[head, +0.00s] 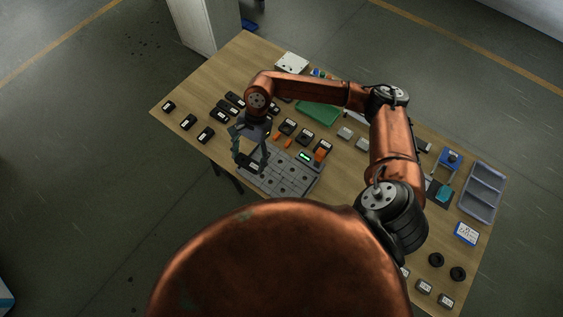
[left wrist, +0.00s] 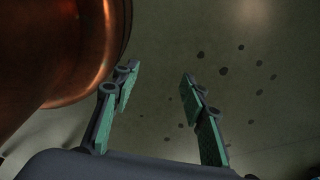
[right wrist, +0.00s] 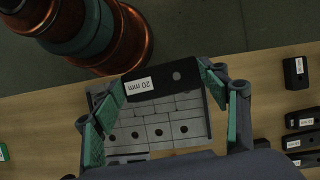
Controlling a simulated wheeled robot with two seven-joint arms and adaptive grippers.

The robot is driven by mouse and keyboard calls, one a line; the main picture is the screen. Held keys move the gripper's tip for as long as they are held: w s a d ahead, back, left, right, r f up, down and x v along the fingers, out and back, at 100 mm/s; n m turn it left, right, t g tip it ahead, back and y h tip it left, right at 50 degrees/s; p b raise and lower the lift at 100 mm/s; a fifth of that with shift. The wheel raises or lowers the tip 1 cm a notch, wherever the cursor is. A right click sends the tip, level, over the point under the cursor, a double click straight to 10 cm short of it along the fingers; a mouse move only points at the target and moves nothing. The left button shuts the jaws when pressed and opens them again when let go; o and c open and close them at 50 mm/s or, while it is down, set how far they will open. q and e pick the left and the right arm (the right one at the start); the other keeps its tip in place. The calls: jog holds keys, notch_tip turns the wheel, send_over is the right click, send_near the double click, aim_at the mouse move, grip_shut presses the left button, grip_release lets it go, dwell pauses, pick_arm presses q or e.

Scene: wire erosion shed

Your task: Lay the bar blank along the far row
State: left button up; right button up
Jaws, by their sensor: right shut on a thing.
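My right gripper (head: 250,158) is low over the left end of a grey jointed plate with dark holes (head: 290,178). It is shut on the bar blank, a black block with a white "20 mm" label (right wrist: 160,81). In the right wrist view the bar lies crosswise between the fingertips, over one end of the plate (right wrist: 158,132). I cannot tell whether the bar touches the plate. The bar hides part of the plate. My left gripper (left wrist: 158,82) is open and empty over bare floor in the left wrist view.
Several black labelled blocks stand left of the plate, such as one at the table's left corner (head: 168,106). Beyond the plate are small orange pieces (head: 277,135) and a green tray (head: 318,114). A grey compartment tray (head: 482,192) lies at the right. My right arm spans the table.

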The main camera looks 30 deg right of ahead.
jog(key=shift+a+f+m, duration=0.1)
jog(key=shift+m, duration=0.2)
jog(key=shift+w+d+f, duration=0.1)
jog(key=shift+d+f, duration=0.05)
jog(key=shift+d, duration=0.1)
jog(key=d+f, duration=0.3)
jog(key=d, duration=0.1)
jog(key=d+f+p, duration=0.1)
jog(key=d+f, duration=0.2)
jog(key=d, duration=0.1)
jog(key=d+f+p, duration=0.1)
jog(key=d+f, duration=0.2)
jog(key=d, duration=0.2)
jog(key=shift+w+f, duration=0.2)
jog(key=shift+w, duration=0.1)
notch_tip(320, 180, down, 3)
jog(key=shift+d+p, duration=0.15)
jog(key=shift+p, duration=0.25)
jog(key=shift+f, duration=0.15)
pick_arm(q)
jog(key=r, duration=0.1)
jog(key=w+r, duration=0.1)
jog(key=r, duration=0.1)
jog(key=shift+w, duration=0.1)
jog(key=shift+f, duration=0.1)
